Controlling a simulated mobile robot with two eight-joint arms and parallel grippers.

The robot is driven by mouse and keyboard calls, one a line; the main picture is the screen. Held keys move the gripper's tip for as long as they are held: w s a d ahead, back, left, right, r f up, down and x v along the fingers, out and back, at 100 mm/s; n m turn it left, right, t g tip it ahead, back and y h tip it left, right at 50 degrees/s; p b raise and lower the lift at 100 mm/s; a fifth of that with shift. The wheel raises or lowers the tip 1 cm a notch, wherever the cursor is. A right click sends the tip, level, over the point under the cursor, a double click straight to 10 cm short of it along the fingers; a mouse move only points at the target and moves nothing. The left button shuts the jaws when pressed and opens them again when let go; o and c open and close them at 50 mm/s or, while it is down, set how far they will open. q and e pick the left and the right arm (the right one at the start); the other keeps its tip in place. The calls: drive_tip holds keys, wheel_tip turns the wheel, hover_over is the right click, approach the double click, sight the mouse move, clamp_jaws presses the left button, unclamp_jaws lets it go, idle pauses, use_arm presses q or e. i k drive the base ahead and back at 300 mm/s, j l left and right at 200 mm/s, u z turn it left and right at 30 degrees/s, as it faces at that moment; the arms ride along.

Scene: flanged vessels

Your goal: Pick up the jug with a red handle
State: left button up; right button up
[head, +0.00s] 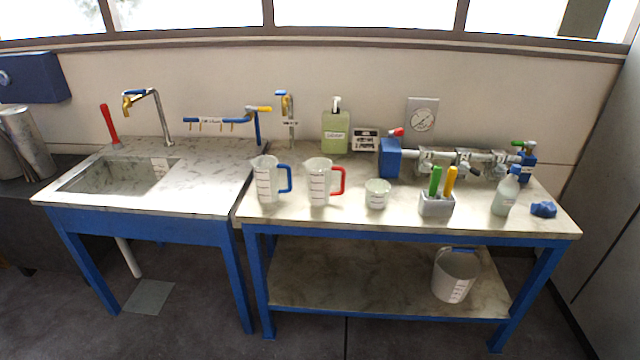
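The jug with a red handle (318,183) stands upright on the right-hand table (410,226), left of the table's middle. It is a clear measuring jug with dark marks, and its red handle points right. A similar jug with a blue handle (267,181) stands close to its left, apart from it. A small clear beaker (377,194) stands to its right. Neither of my grippers shows in the head view.
A holder with green and yellow handles (436,205), a spray bottle (505,195) and a blue piece (543,209) stand right. A green soap bottle (335,131) and pipework with valves (460,160) are behind. A sink (120,176) is left. A bucket (455,275) sits on the lower shelf.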

sight(319, 170)
drive_tip(key=i, duration=1.55)
